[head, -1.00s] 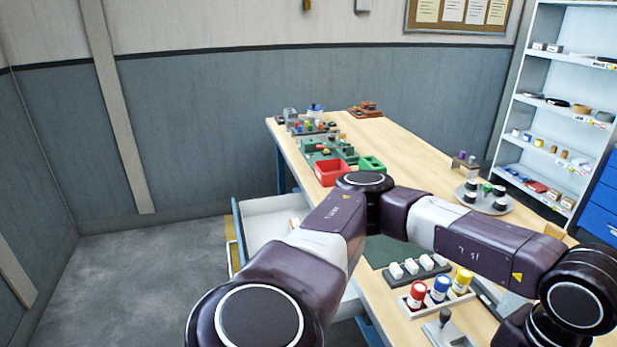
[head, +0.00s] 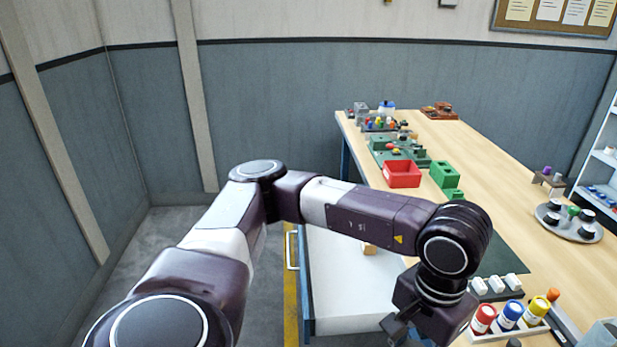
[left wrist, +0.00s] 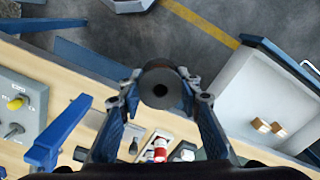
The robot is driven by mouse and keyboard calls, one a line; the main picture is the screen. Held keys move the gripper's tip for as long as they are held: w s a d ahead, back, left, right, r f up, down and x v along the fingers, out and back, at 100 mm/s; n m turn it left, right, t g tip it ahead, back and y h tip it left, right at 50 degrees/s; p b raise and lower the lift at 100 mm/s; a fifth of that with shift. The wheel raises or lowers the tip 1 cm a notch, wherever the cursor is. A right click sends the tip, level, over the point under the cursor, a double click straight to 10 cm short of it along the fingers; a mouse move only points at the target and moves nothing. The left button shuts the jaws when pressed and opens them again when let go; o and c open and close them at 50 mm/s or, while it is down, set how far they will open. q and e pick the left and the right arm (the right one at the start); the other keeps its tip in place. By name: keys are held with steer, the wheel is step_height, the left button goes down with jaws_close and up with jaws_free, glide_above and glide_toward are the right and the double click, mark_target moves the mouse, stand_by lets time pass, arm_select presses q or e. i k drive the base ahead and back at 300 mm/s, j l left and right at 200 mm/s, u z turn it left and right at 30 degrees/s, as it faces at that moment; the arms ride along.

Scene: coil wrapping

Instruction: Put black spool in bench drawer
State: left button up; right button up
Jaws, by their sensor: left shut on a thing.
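The black spool (left wrist: 160,88) is between the fingertips of my left gripper (left wrist: 162,92) in the left wrist view, its round end with a dark centre hole facing the camera. My left gripper is shut on it. In the head view the left gripper (head: 412,328) is at the bottom edge, partly cut off, and I cannot make out the spool there. The bench drawer (head: 345,316) is pulled open, left of the gripper. In the left wrist view the drawer (left wrist: 240,85) is to the right of the spool and apart from it. My right gripper is not in view.
Small wooden blocks (left wrist: 268,127) lie in the drawer. On the bench stand red, blue and yellow capped bottles in a rack (head: 518,328), a red bin (head: 402,174), green bins (head: 446,178) and a round tray (head: 585,231). Most of the drawer floor is bare.

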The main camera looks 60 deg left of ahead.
mark_target(357, 295)
steer(key=i+j+u, duration=0.6)
steer(key=u, duration=0.25)
steer(key=i, duration=0.25)
